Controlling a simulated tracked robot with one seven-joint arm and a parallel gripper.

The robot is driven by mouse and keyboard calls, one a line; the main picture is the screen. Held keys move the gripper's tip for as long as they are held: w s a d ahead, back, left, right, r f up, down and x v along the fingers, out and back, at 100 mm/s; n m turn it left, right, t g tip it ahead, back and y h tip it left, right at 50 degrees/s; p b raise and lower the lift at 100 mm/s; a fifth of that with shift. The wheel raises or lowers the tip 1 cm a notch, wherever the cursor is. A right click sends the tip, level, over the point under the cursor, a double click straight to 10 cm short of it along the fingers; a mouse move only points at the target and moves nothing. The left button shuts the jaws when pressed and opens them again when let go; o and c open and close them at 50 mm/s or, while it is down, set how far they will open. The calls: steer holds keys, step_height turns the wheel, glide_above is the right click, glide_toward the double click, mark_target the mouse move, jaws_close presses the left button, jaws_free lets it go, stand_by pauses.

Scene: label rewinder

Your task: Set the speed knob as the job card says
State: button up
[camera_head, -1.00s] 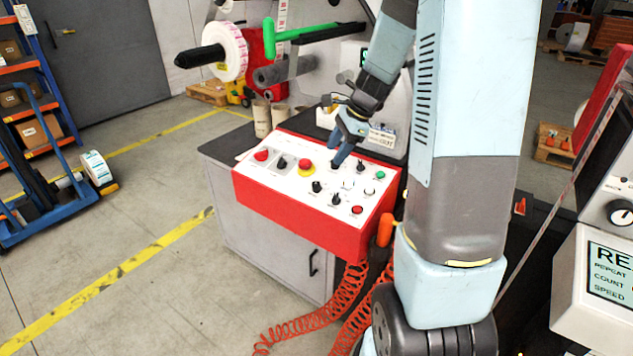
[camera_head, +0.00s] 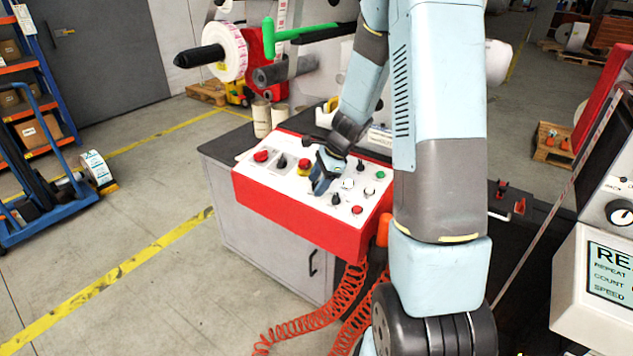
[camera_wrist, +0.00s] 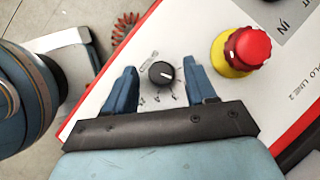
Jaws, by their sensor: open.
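In the wrist view a black rotary knob (camera_wrist: 161,73) with a white pointer line sits on the white panel face, with a ring of scale marks around it. The pointer points toward the right of that picture. My gripper (camera_wrist: 163,82) is open, with one blue finger on each side of the knob and a gap to it. In the head view my gripper (camera_head: 318,180) is low over the middle of the red-and-white control panel (camera_head: 297,218) and hides the knob between its fingers. The job card's writing cannot be read in these views.
A red emergency stop (camera_wrist: 247,48) on a yellow base is close to the fingers in the wrist view. Other knobs, such as a black one (camera_head: 335,199), and a red button (camera_head: 357,210) are near my gripper. Orange coiled hoses (camera_head: 345,295) hang below the panel.

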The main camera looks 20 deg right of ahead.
steer(key=c, duration=1)
steer(key=shift+a, duration=0.2)
steer(key=shift+c, duration=0.2)
steer(key=shift+d, duration=0.15)
steer(key=shift+w+n+g, duration=0.1)
steer(key=shift+n+g, duration=0.6)
steer(key=shift+n, duration=0.3)
steer(key=shift+w+n+g+h, duration=0.1)
steer(key=shift+n+g+h, duration=0.25)
steer(key=shift+n+g, duration=0.7)
steer(key=shift+w+n+g+h, duration=0.1)
steer(key=shift+n+g+h, duration=0.3)
steer(key=shift+n, duration=1.25)
